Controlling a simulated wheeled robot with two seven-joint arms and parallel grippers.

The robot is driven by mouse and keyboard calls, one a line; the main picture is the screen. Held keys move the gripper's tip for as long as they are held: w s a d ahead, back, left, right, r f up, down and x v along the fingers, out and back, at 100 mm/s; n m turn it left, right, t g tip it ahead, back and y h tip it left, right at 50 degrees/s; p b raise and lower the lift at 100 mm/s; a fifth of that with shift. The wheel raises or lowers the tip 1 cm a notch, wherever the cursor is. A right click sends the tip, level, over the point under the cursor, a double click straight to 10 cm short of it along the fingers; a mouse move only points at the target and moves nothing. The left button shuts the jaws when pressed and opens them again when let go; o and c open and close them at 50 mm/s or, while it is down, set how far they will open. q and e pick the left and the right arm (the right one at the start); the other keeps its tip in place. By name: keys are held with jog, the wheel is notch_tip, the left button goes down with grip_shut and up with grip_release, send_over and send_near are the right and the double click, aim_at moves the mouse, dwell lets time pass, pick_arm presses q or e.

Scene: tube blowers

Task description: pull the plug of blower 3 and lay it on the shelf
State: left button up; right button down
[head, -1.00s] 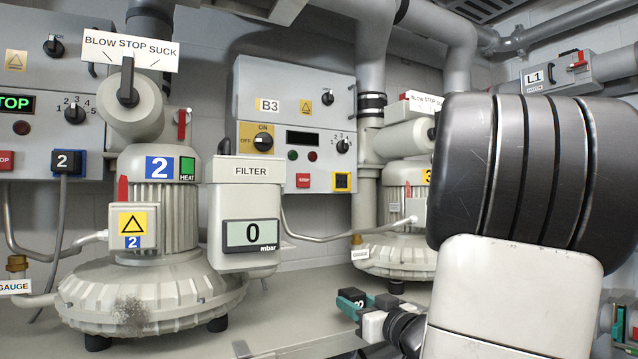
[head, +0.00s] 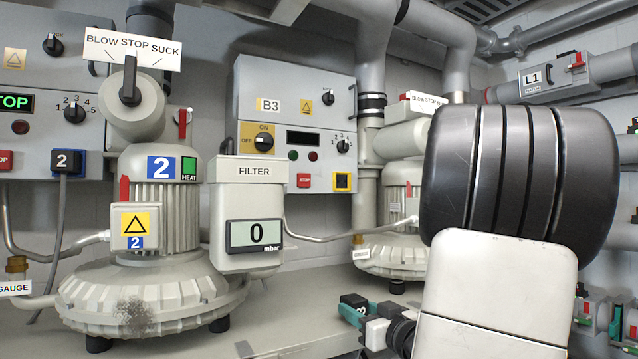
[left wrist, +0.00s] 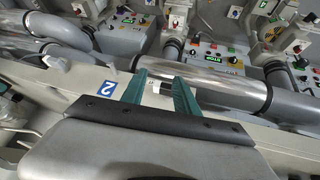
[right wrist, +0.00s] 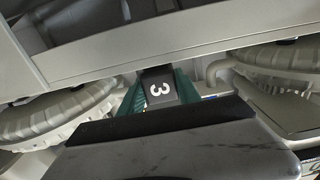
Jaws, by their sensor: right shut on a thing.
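The black plug marked 3 (right wrist: 160,88) sits between the teal fingers of my right gripper (right wrist: 161,98) in the right wrist view. In the head view, my right gripper (head: 354,310) is low at the centre-right, shut on the plug, in front of the bench. The yellow-framed socket (head: 342,181) on the B3 panel (head: 270,95) has no plug in it. Blower 3 (head: 402,245) stands behind, partly hidden by my right arm. My left gripper (left wrist: 160,92) shows only in the left wrist view, its teal fingers apart with nothing clearly held. I cannot tell which surface is the shelf.
Blower 2 (head: 155,255) and its filter box (head: 252,215) stand at the left of the bench (head: 290,310). Plug 2 (head: 67,162) is in the left panel. A grey ledge (right wrist: 170,35) crosses the top of the right wrist view. Bare bench shows between the blowers.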

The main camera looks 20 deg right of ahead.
jog(key=shift+f, duration=0.45)
dwell(0.4)
jog(key=c, duration=0.8)
grip_release()
jog(key=shift+o, duration=0.2)
